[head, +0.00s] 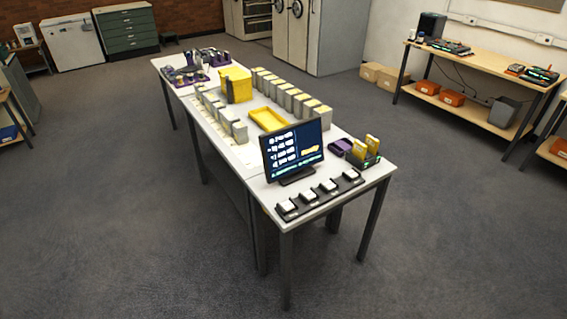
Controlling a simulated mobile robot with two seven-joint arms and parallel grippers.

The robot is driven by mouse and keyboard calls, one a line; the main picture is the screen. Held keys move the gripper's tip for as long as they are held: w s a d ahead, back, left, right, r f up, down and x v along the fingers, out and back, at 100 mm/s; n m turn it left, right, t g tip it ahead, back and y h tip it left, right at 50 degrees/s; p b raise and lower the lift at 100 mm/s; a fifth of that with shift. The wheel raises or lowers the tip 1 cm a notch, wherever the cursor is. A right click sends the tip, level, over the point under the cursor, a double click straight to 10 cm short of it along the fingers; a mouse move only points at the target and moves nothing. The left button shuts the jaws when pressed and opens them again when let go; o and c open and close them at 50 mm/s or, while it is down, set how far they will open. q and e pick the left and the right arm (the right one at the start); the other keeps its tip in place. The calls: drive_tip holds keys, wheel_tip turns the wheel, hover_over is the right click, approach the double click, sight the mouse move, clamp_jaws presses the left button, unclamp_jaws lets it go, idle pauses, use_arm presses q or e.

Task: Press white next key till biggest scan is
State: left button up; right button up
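A dark key strip (319,197) with several white keys lies along the near edge of the long white table. The left-end key (287,205) and the right-end key (351,174) look alike; any labels are too small to read. Just behind the strip stands a black monitor (291,148), its screen lit dark blue with lines of white text and a yellow word at the lower right. The text is too blurred to read. Neither of my grippers is in view.
The white table (240,150) holds rows of grey boxes (290,97), a yellow tray (268,119), a yellow bin (236,82), a purple tray (341,146) and a dark holder with yellow items (365,152). A wooden workbench (480,62) stands at right. Open grey floor surrounds the table.

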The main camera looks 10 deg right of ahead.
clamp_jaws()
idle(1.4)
